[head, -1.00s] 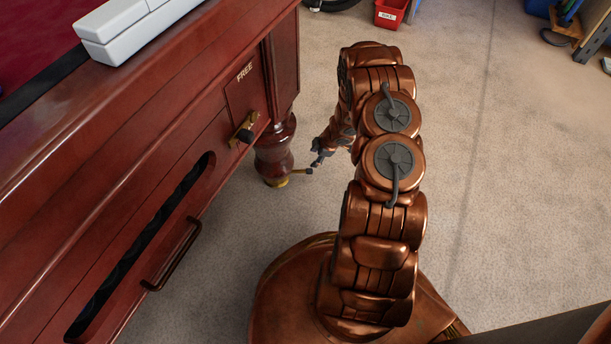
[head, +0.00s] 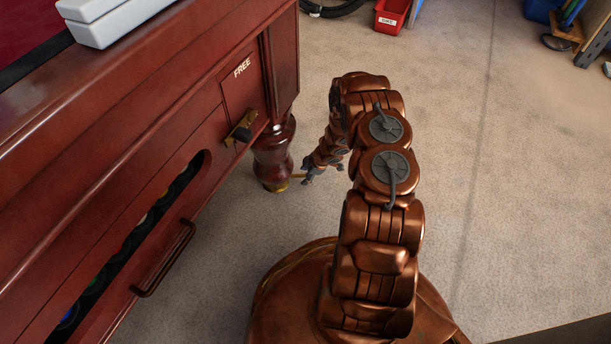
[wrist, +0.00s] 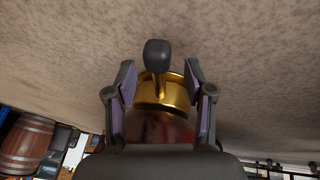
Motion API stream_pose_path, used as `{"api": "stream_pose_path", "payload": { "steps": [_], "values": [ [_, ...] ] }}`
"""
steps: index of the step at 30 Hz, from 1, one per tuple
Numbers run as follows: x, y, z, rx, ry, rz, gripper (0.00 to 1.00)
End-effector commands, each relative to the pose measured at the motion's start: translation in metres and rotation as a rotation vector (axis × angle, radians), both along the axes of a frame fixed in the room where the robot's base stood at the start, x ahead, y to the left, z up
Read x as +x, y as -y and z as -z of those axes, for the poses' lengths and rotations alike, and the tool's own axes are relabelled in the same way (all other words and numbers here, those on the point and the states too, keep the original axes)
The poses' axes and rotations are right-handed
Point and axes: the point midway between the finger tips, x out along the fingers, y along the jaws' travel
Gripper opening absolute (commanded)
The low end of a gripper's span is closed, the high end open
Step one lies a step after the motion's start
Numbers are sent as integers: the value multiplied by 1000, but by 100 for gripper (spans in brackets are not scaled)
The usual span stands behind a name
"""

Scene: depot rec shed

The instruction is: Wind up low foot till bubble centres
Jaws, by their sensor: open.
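The brass foot (head: 276,186) sits under the turned red-brown table leg (head: 272,152), at the table's near corner. In the wrist view the brass foot (wrist: 160,92) lies between my fingers, and its crank arm carries a dark knob (wrist: 157,55) just past the fingertips. My gripper (wrist: 160,80) is open, one finger on each side of the crank, with gaps showing. In the head view my gripper (head: 322,170) is low beside the foot, on its right, and partly hides the crank. No bubble can be made out in either view.
A pale grey box-like object (head: 120,20) lies on the table top. The table side has a "FREE" plate (head: 242,68), a dark knob (head: 241,133), a slot with balls and a handle (head: 165,262).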

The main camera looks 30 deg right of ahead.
Motion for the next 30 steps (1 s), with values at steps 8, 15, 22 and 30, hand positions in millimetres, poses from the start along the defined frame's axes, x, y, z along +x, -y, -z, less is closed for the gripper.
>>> {"api": "stream_pose_path", "payload": {
  "steps": [8,15,22,30],
  "values": [
    [0,0,0,-1,-1,0,44],
    [0,0,0,0,-1,1,19],
    [0,0,0,-1,-1,0,0],
    [0,0,0,-1,-1,0,0]
  ]
}}
